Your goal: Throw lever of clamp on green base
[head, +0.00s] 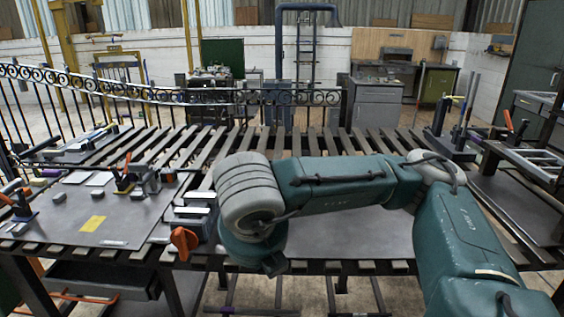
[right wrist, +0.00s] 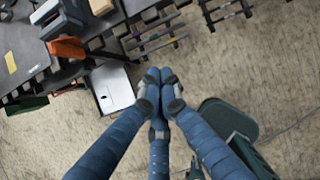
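Toggle clamps with orange levers stand on the slatted table. One clamp (head: 122,182) is on the grey plate at left, with a dark blue base and its lever upright. Another (head: 18,206) is at the plate's far left edge, also on a blue base. A further orange lever (head: 508,121) stands upright at the right; its base is unclear. I cannot make out a clamp on a green base. My right gripper's blue fingers (right wrist: 160,78) are drawn together with nothing visible between them, over the floor beside the table edge. My left gripper is not in view.
My teal and grey arm crosses the table's front and hides part of it. A grey vise-like block with an orange knob (head: 184,241) is at the front edge; an orange part (right wrist: 68,47) shows in the wrist view. A yellow label (head: 93,223) lies on the plate (head: 75,210).

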